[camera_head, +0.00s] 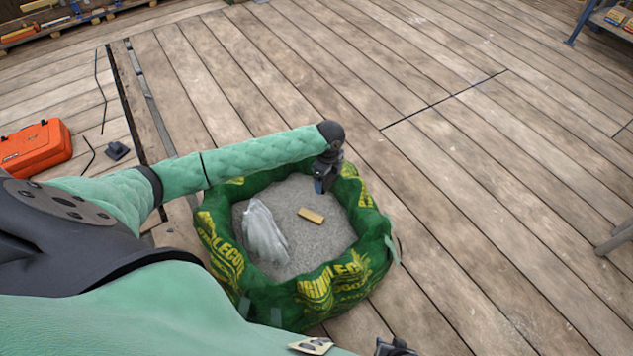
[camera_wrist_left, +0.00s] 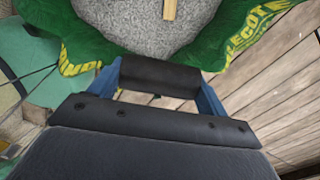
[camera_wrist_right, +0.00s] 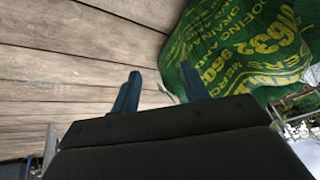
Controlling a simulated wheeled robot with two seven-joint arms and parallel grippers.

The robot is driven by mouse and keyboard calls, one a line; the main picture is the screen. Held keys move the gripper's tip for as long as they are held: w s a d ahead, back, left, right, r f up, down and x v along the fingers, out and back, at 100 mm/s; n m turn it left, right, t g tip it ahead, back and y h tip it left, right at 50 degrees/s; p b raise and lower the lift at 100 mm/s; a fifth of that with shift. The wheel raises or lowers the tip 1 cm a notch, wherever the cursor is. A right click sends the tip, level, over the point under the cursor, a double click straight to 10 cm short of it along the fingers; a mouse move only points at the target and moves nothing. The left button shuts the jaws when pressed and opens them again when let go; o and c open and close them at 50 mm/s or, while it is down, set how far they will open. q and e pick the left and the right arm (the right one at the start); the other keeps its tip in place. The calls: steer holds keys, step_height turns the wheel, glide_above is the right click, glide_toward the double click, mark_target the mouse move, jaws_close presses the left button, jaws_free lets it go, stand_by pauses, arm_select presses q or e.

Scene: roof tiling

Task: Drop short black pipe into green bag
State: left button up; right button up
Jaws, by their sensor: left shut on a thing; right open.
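The green bag (camera_head: 345,285) with yellow print stands open on the plank floor, with grey gravel inside. My left gripper (camera_head: 321,186) is over the back right part of the bag's opening. In the left wrist view its blue fingers are shut on the short black pipe (camera_wrist_left: 160,76), which lies crosswise between them. The bag's rim (camera_wrist_left: 95,48) and gravel show beyond the pipe. My right gripper (camera_wrist_right: 160,92) is open and empty in the right wrist view, beside the bag's outer wall (camera_wrist_right: 245,60).
Inside the bag lie a small tan block (camera_head: 311,215) and a crumpled clear plastic piece (camera_head: 263,232). An orange toolbox (camera_head: 36,147) is at the left. A small dark object (camera_head: 117,150) and thin dark rods lie near it. The floor right of the bag is largely clear.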

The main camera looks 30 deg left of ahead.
arm_select(q)
steer(key=w+a+f+m+b, duration=0.2)
steer(key=a+f+m+b, duration=0.1)
steer(key=f+m+b, duration=0.3)
steer(key=w+a+f+m+b, duration=0.3)
steer(key=f+m+b, duration=0.3)
steer(key=f, duration=0.4)
steer(key=shift+w+a+m, duration=0.3)
steer(key=shift+a+m, duration=0.1)
steer(key=shift+m, duration=0.2)
arm_select(e)
steer(key=a+f+t+y, duration=0.1)
steer(key=a+f, duration=0.3)
steer(key=f, duration=0.8)
steer(key=shift+w+t, duration=0.25)
steer(key=shift+t, duration=0.55)
arm_select(q)
steer(key=o, duration=1)
step_height(320, 180, up, 8)
steer(key=shift+f, duration=0.2)
arm_select(e)
steer(key=shift+r, duration=0.4)
steer(key=shift+d, duration=0.1)
